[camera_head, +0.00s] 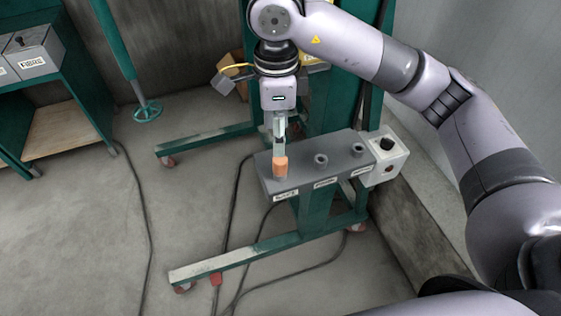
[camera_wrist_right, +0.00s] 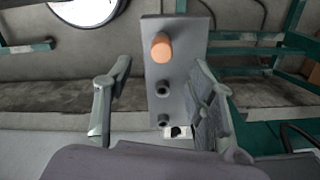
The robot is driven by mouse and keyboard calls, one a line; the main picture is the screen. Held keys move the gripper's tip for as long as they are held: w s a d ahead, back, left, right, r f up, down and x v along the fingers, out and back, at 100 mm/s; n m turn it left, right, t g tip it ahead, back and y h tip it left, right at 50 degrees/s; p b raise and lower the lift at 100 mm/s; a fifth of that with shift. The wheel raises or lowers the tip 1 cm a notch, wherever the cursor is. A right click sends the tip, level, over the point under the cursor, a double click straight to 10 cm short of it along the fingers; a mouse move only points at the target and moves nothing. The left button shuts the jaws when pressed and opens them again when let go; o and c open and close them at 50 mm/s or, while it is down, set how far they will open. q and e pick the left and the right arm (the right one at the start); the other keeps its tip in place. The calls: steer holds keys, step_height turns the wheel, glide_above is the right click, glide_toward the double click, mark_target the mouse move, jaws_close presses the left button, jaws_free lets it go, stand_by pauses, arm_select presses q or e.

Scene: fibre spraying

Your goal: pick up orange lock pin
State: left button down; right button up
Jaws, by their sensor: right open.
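The orange lock pin (camera_head: 280,166) stands upright in the leftmost socket of a grey block (camera_head: 318,172) on a green stand. In the wrist view the pin (camera_wrist_right: 162,47) shows its rounded orange top, at the far end of the block (camera_wrist_right: 176,72). My right gripper (camera_head: 279,140) points down from above, in line with the pin in the head view. In the wrist view its two fingers (camera_wrist_right: 155,82) are spread wide, with nothing between them, and the pin shows beyond the tips. Whether a finger touches the pin cannot be told. My left gripper is not in view.
Two empty round sockets (camera_head: 321,160) lie along the block, right of the pin. A pale control box (camera_head: 388,158) with a black knob adjoins the block's right end. Cables (camera_head: 232,215) lie on the floor. A green bench (camera_head: 62,125) with a fibre box stands at left.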

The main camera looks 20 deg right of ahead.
mark_target(281, 159)
step_height(281, 159, down, 5)
steer(key=shift+r+p, duration=0.1)
steer(key=shift+p, duration=0.45)
steer(key=f, duration=0.1)
steer(key=f+p, duration=0.1)
steer(key=f, duration=0.1)
steer(key=d+f+p, duration=0.1)
steer(key=shift+w+f, duration=0.1)
steer(key=shift+f, duration=0.65)
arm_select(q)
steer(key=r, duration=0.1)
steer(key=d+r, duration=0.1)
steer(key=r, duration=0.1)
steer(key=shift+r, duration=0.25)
arm_select(e)
steer(key=shift+a, duration=0.1)
steer(key=shift+c, duration=0.2)
jaws_close()
